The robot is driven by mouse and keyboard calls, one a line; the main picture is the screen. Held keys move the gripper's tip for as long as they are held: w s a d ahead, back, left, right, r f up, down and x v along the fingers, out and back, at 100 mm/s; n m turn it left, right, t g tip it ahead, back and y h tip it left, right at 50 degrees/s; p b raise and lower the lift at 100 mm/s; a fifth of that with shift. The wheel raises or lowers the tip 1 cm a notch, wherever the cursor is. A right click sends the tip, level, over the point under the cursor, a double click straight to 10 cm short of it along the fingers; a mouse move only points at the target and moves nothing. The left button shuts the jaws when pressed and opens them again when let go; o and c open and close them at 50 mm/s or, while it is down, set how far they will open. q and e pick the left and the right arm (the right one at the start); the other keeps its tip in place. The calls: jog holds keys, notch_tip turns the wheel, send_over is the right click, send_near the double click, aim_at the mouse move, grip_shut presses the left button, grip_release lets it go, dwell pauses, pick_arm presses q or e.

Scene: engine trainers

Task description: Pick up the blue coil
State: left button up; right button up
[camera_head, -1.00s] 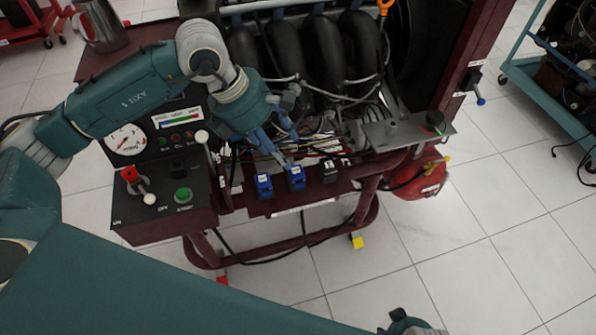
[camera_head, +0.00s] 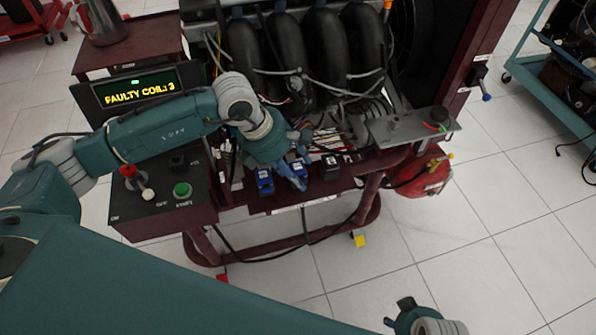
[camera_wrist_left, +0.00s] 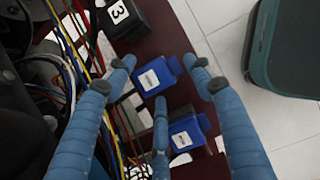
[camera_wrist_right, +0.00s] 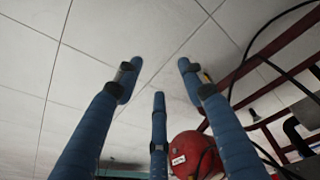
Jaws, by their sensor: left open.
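Two blue coils sit side by side on the dark red ledge at the engine's front, one at the left (camera_head: 264,182) and one beside it (camera_head: 297,167). My left gripper (camera_head: 297,178) is just over the second coil and partly hides it. In the left wrist view, its three fingers are spread around the upper blue coil (camera_wrist_left: 155,77), apart from it, with one finger between it and the lower blue coil (camera_wrist_left: 188,134). My right gripper (camera_head: 405,318) is open and empty over the floor; its spread fingers show in the right wrist view (camera_wrist_right: 160,75).
A black coil (camera_head: 330,168) marked 3 (camera_wrist_left: 122,18) sits beside the blue ones. Loose wires (camera_wrist_left: 75,65) run close to the left fingers. A screen (camera_head: 138,90) reads "FAULTY COIL: 3". A control box (camera_head: 160,205) stands left, a red round tank (camera_head: 420,178) right.

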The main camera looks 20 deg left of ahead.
pick_arm(q)
jog(key=c, duration=1.1)
jog(key=shift+r, duration=0.1)
